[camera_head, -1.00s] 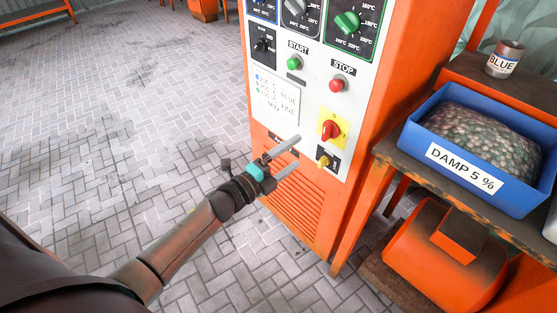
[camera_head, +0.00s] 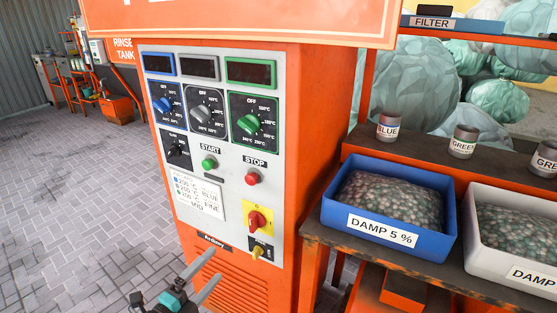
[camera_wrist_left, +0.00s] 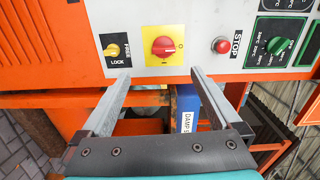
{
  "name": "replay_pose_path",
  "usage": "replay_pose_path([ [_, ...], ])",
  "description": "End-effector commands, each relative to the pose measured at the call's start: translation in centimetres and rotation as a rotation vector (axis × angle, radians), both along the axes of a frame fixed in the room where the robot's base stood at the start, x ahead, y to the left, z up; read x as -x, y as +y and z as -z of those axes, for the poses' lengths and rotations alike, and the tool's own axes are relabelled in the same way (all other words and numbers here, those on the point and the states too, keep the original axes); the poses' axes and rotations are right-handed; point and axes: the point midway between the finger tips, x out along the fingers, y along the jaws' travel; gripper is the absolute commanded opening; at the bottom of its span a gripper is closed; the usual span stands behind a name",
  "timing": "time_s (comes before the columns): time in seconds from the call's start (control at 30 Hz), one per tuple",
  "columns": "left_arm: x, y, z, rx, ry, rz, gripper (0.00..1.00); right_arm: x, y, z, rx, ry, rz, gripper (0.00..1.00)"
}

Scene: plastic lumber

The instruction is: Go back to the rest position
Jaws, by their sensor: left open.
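My left gripper (camera_head: 207,276) shows at the bottom of the head view, in front of the lower part of the orange machine's control panel (camera_head: 215,160). Its two grey fingers are apart with nothing between them. In the left wrist view the open fingers (camera_wrist_left: 158,100) point toward the panel, below the red rotary switch (camera_wrist_left: 163,47) on its yellow plate and the yellow lock knob (camera_wrist_left: 112,50). The fingers appear apart from the panel. The rest of the left arm is mostly out of view. My right gripper is in neither view.
A bench (camera_head: 318,232) right of the machine holds a blue bin (camera_head: 436,244) and a white bin (camera_head: 480,262) of flakes. The paved floor (camera_head: 75,190) at left is clear.

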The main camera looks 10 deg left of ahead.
Motion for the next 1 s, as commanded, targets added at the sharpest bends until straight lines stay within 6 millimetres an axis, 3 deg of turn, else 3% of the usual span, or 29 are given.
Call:
replay_pose_path([
  [0.13, 1.8, 1.1, 4.2, 0.149, 0.200, -0.111, 0.97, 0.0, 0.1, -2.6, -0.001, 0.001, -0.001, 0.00],
  [0.23, 5.2, 1.8, 9.4, 0.317, 0.429, -0.257, 0.97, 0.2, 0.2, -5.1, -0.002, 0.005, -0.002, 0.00],
  [0.37, 12.6, 1.6, 16.2, 0.526, 0.739, -0.486, 0.97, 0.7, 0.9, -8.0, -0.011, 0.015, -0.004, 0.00],
  [0.4, 15.2, 1.4, 17.9, 0.578, 0.825, -0.556, 0.97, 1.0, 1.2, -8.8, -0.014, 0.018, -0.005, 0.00],
  [0.5, 22.2, 0.3, 21.1, 0.688, 1.023, -0.735, 0.97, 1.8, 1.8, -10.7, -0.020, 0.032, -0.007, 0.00],
  [0.6, 28.9, -1.0, 23.0, 0.767, 1.186, -0.903, 0.97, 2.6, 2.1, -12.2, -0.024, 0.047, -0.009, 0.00],
  [0.73, 36.0, -2.5, 23.9, 0.823, 1.337, -1.080, 0.97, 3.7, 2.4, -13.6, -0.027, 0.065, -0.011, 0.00],
  [0.83, 39.3, -3.3, 24.0, 0.843, 1.402, -1.168, 0.97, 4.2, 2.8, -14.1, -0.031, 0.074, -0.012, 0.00],
  [1.0, 41.3, -3.8, 24.1, 0.854, 1.442, -1.223, 0.97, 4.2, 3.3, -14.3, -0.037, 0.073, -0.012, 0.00],
])
